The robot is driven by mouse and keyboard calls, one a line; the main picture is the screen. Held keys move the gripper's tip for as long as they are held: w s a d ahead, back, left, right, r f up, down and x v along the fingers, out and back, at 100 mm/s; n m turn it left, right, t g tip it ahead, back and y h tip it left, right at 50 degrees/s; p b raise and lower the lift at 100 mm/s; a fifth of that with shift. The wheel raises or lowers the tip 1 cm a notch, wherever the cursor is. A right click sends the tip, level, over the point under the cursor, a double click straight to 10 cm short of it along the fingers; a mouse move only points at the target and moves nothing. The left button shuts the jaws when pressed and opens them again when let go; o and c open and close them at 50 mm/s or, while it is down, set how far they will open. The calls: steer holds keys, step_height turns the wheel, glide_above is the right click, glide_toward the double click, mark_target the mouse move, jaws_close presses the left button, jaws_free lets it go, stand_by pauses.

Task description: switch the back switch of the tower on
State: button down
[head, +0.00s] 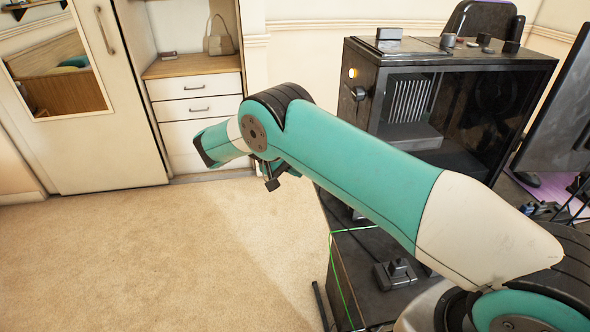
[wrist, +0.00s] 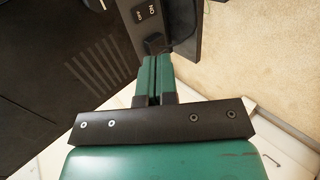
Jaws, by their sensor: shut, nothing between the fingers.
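The tower (head: 376,110) is a dark computer case with a glass side, standing on the desk in the head view. In the wrist view its dark vented panel (wrist: 75,60) fills the left side. A black switch (wrist: 154,43) sits by the panel's edge, beside ON and OFF labels (wrist: 146,12). My gripper (wrist: 153,60) is shut and empty, its green fingertips right at the switch in the picture. I cannot tell whether they touch it or which way the switch is set. In the head view the switch is hidden, and my arm covers part of the tower.
Small objects (head: 448,40) stand on top of the tower. A monitor (head: 560,110) is at the right. A small black device (head: 395,272) and a green cable (head: 333,262) are on the desk side. Carpet (head: 130,260) is clear at left, before white drawers (head: 195,108).

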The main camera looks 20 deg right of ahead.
steer(key=shift+a+r, duration=0.3)
steer(key=shift+r, duration=0.05)
steer(key=s+a+r+n+t+y, duration=0.2)
steer(key=s+r+n+y, duration=0.1)
steer(key=r, duration=0.5)
steer(key=s+a+r+n+t+y, duration=0.2)
steer(key=r+n+y, duration=0.1)
steer(key=r, duration=0.5)
steer(key=s+a+r+n+y, duration=0.1)
steer(key=s+a+y, duration=0.1)
steer(key=s, duration=0.7)
steer(key=s+a+r+n+g+y, duration=0.1)
steer(key=s+a+r+y, duration=0.1)
steer(key=s, duration=0.8)
steer(key=s+a+r+n+y, duration=0.2)
steer(key=s+a, duration=0.3)
steer(key=s, duration=0.5)
steer(key=shift+y, duration=0.8)
steer(key=shift+d+r, duration=0.1)
steer(key=shift+d, duration=0.1)
